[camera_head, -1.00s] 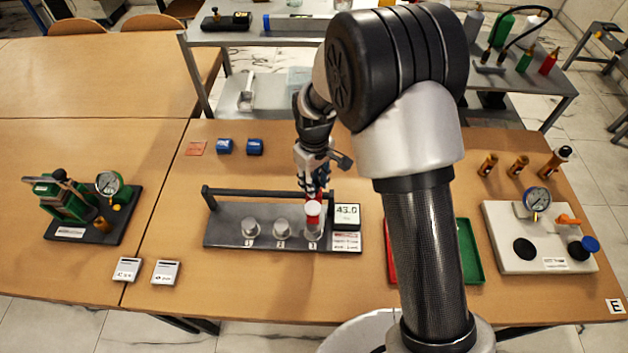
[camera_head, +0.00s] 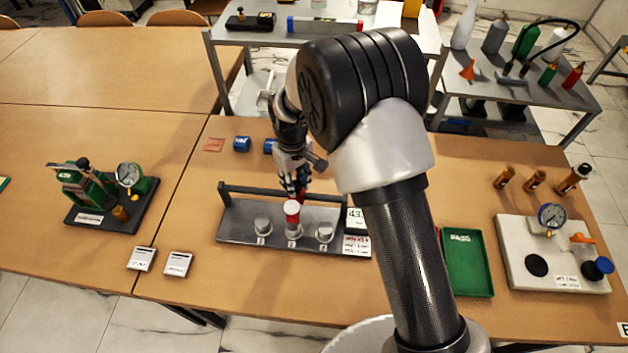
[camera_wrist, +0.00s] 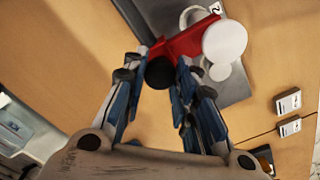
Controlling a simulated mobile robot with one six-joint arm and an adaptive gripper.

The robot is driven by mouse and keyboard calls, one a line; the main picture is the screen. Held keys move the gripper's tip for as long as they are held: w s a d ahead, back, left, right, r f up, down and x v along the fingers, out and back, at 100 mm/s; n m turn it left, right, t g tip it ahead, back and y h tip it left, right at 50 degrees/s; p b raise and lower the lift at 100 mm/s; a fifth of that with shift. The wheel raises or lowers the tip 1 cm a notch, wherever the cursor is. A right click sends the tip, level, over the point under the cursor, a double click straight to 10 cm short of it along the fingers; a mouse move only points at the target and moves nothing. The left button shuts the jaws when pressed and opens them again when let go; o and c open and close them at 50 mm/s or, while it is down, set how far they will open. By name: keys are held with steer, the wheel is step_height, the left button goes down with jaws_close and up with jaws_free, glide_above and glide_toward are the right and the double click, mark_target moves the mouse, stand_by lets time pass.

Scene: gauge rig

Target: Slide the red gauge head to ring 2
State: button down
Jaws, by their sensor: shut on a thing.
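The red gauge head (camera_head: 292,216) with its round white top stands at the middle ring, ring 2 (camera_head: 294,242), on the grey gauge rig (camera_head: 235,222). Ring 1 (camera_head: 262,229) is to its left and ring 3 (camera_head: 325,232) to its right, both uncovered. My gripper (camera_head: 299,194) is just behind the head, shut on it. In the wrist view the fingers (camera_wrist: 157,75) close around the head's black-ended rear part, and the red body (camera_wrist: 186,40) reaches out beyond them. A label "2" shows beside the head. The exact seating over the ring is hidden.
A dark rail (camera_head: 280,191) runs along the rig's back. A green tray (camera_head: 466,287) and white gauge base (camera_head: 520,280) stand right.

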steer(key=shift+a, duration=0.2)
steer(key=c, duration=1.2)
jaws_free()
steer(key=shift+c, duration=0.2)
step_height(320, 180, up, 12)
